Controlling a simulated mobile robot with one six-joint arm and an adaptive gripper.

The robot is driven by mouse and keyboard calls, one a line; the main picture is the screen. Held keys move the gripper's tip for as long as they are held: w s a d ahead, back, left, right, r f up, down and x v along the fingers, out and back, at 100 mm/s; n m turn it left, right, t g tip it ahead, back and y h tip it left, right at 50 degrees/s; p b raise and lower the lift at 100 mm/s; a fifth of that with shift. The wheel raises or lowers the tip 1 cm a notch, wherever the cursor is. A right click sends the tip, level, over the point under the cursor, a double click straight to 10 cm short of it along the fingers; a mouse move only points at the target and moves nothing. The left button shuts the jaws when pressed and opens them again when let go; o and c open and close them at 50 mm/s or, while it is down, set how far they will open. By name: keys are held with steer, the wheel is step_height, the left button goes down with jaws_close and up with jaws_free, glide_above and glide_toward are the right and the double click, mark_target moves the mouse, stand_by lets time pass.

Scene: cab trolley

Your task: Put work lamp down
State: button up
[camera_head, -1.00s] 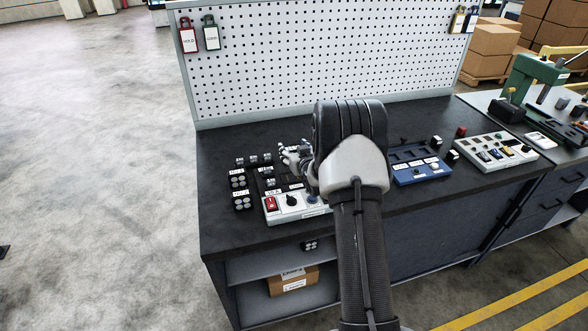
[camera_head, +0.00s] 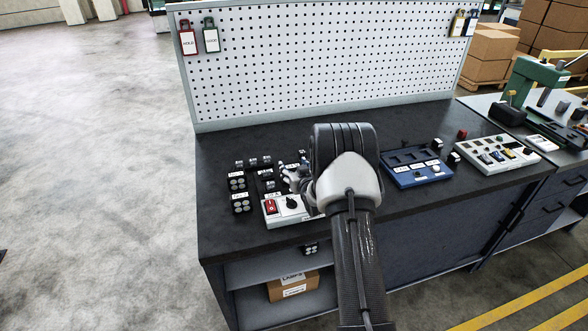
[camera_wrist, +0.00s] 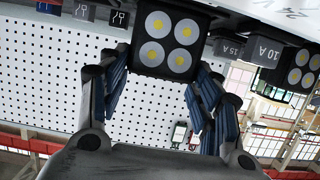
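In the wrist view, a black work lamp (camera_wrist: 170,42) with four round yellow-centred lights sits between the two blue-padded fingers of my gripper (camera_wrist: 160,75). The fingers lie close against its sides, and the gripper looks shut on it. In the head view, my gripper (camera_head: 290,176) is low over the left part of the workbench (camera_head: 240,236), by the grey panel (camera_head: 284,212) with a red switch and a dial. My arm hides most of the gripper and the held lamp there. Two similar four-light lamps (camera_head: 237,181) (camera_head: 241,203) stand on the bench to the left.
Small black labelled blocks (camera_head: 253,161) stand behind and left of the gripper. A blue tray (camera_head: 420,175) and a pale tray with parts (camera_head: 497,157) lie to the right. A white pegboard (camera_head: 320,60) rises behind. The bench's left front corner is clear.

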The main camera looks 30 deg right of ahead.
steer(key=o, duration=0.4)
steer(key=shift+o, duration=0.2)
steer(key=shift+r, duration=0.15)
steer(key=shift+s+r+p, duration=0.15)
steer(key=shift+s+p, duration=0.15)
steer(key=shift+p, duration=0.05)
steer(key=p+v, duration=0.1)
steer(key=v, duration=1)
steer(key=shift+s+a+p, duration=0.1)
steer(key=shift+p, duration=0.25)
steer(key=s+a+r+n+g+y, duration=0.1)
steer(key=s+a+r+g, duration=0.15)
steer(key=a+r, duration=0.5)
steer(key=s+a+r+n+g, duration=0.1)
steer(key=s+a+r+g, duration=0.1)
steer(key=s+a+r, duration=0.5)
steer(key=s+a+r+g+y, duration=0.1)
steer(key=s+a, duration=0.3)
steer(key=s, duration=0.4)
steer(key=s+a+r+g+y, duration=0.1)
steer(key=s+a+r+g, duration=0.1)
steer(key=s, duration=0.6)
steer(key=s+a+r+n+g+y, duration=0.1)
steer(key=s+a+r+g, duration=0.1)
steer(key=s+a, duration=0.4)
steer(key=shift+s+a+r, duration=0.4)
steer(key=shift+s+r, duration=0.35)
steer(key=shift+s, duration=0.5)
